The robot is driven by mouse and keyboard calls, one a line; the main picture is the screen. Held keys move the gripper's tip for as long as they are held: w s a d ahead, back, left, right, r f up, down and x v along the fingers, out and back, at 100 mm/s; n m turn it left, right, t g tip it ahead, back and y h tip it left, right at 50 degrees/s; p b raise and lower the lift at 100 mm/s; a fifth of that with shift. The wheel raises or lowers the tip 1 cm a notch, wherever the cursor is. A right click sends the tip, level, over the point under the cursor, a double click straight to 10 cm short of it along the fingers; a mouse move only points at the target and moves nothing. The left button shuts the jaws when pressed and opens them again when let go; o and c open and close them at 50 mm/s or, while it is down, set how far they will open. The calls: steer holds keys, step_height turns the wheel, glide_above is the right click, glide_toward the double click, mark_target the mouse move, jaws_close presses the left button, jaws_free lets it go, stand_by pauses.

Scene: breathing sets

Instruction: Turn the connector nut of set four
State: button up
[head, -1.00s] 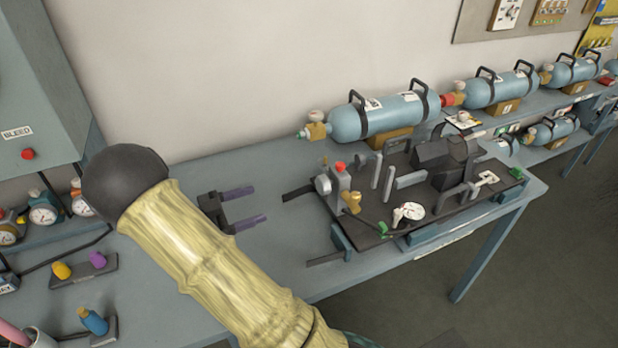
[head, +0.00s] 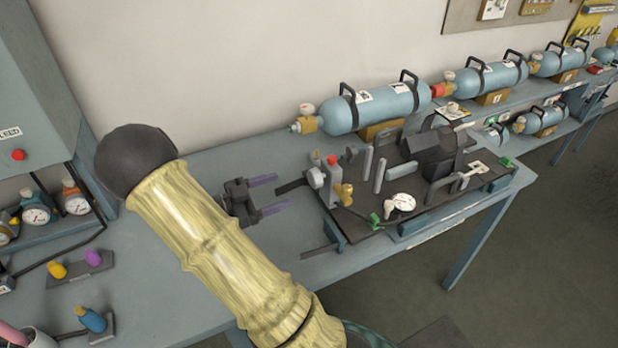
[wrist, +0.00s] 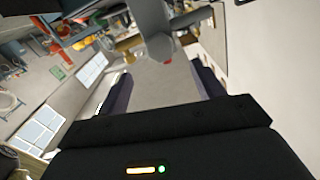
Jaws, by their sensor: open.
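A breathing set lies on a black backplate (head: 365,226) on the bench. It has a dark cylinder-like block, a grey valve block with a red knob (head: 332,160), a brass fitting (head: 344,194) and a white gauge (head: 403,202). No label on it reads clearly as four, and I cannot tell which part is the connector nut. My gripper (head: 283,191) is open and empty, left of the plate, its purple fingers pointing right toward the valve block, apart from it. In the wrist view, my gripper (wrist: 160,70) has a grey part with a red spot (wrist: 163,50) beyond and between its fingers.
A blue cylinder (head: 370,107) with a brass valve and black handles lies behind the plate. A panel with gauges (head: 38,214) and coloured fittings (head: 92,320) are at left.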

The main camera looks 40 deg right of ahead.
mark_target(311, 180)
steer(key=p+x, duration=0.1)
steer(key=x, duration=0.8)
steer(key=shift+d, duration=0.3)
steer(key=shift+c, duration=0.2)
steer(key=c, duration=0.9)
steer(key=shift+f, duration=0.1)
steer(key=shift+c, duration=0.2)
